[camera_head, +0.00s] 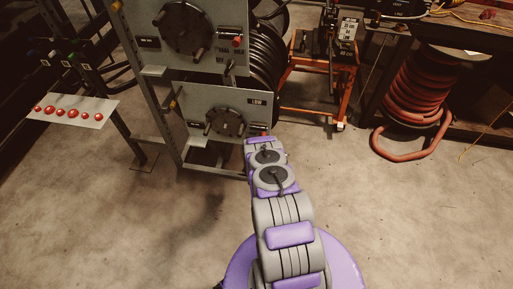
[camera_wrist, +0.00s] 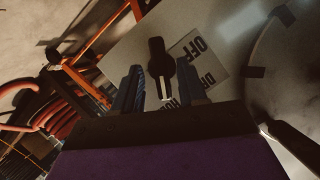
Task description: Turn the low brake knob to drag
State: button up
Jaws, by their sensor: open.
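The low brake knob (camera_wrist: 157,58) shows in the wrist view as a dark, elongated handle on a grey panel face. A pale label (camera_wrist: 205,62) beside it reads OFF, with DRAG and HOLD partly hidden by a finger. I cannot tell which mark the knob points to. My gripper (camera_wrist: 160,72) is open, with one finger on each side of the knob. I cannot tell whether either finger touches it.
A large dark reel hub (camera_head: 226,122) with handles sits on the lower panel, left of my arm. An orange stand (camera_head: 318,100) and a coiled red hose (camera_head: 412,105) are to the right. A shelf with red buttons (camera_head: 73,112) is at left. The near floor is clear.

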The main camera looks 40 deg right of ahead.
jog(key=shift+w+d+f, duration=0.1)
jog(key=shift+d, duration=0.05)
jog(key=shift+a, duration=0.4)
jog(key=shift+c, duration=1.1)
jog(key=shift+d+r, duration=0.1)
jog(key=shift+r, duration=0.1)
jog(key=c, duration=0.5)
jog(key=shift+w+a+r+n+g+h, duration=0.15)
jog(key=shift+n+g+h, duration=0.45)
jog(key=shift+n, duration=0.65)
jog(key=shift+w+a+n+g+h, duration=0.15)
jog(key=shift+n+g+h, duration=0.25)
jog(key=shift+n+g, duration=0.65)
jog(key=shift+w+n+t, duration=0.15)
jog(key=shift+n+t, duration=0.1)
jog(key=shift+n, duration=0.05)
